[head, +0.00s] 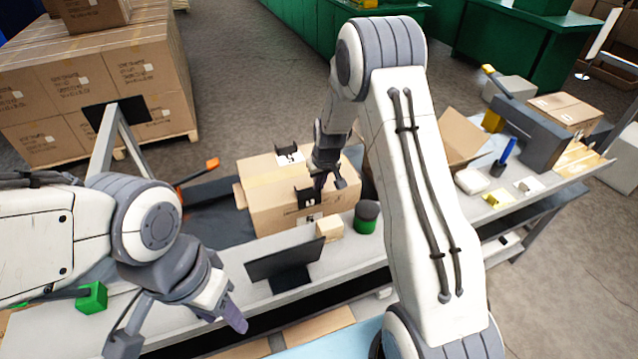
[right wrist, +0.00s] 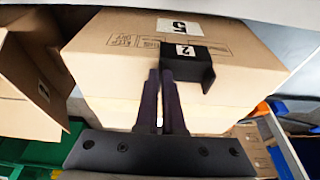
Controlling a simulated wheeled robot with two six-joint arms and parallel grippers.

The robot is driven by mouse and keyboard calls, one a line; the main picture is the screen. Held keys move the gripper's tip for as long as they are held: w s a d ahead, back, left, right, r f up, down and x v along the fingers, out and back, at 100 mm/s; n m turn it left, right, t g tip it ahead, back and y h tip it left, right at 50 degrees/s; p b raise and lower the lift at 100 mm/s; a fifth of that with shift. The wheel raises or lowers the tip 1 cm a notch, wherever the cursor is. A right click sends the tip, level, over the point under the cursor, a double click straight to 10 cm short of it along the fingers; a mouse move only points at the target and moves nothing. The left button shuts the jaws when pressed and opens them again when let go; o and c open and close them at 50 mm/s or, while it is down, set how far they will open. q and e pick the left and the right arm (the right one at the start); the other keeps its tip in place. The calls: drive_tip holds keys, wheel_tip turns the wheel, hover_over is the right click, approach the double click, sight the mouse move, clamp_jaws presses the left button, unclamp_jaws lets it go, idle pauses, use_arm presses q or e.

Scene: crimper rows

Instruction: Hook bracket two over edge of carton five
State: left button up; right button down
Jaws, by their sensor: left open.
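Carton five (head: 265,215) is a brown box on the grey bench in the head view. It also shows in the right wrist view (right wrist: 120,60) with a white "5" label. Bracket two (right wrist: 195,68), black with a white "2", is at this carton's edge; in the head view it is the dark piece (head: 304,197) at the front top edge. My right gripper (head: 328,184) is over the carton, its fingers (right wrist: 162,75) close together at the bracket's end, seemingly shut on it. Whether the bracket's lip is over the wall is unclear. My left gripper (head: 234,318) is open and empty above the bench front.
Another black bracket (head: 288,148) sits at the carton's far edge. A green-and-black cup (head: 366,218), a small tan box (head: 330,229) and a dark panel on a stand (head: 287,265) are close in front. An open carton (head: 461,138) stands to the right. Stacked boxes (head: 70,90) are behind left.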

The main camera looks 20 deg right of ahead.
drive_tip(key=c, duration=1)
unclamp_jaws()
drive_tip(key=shift+o, duration=0.2)
drive_tip(key=v, duration=1)
drive_tip(key=shift+r+b, duration=0.2)
drive_tip(key=shift+b, duration=0.25)
drive_tip(key=shift+s, duration=0.1)
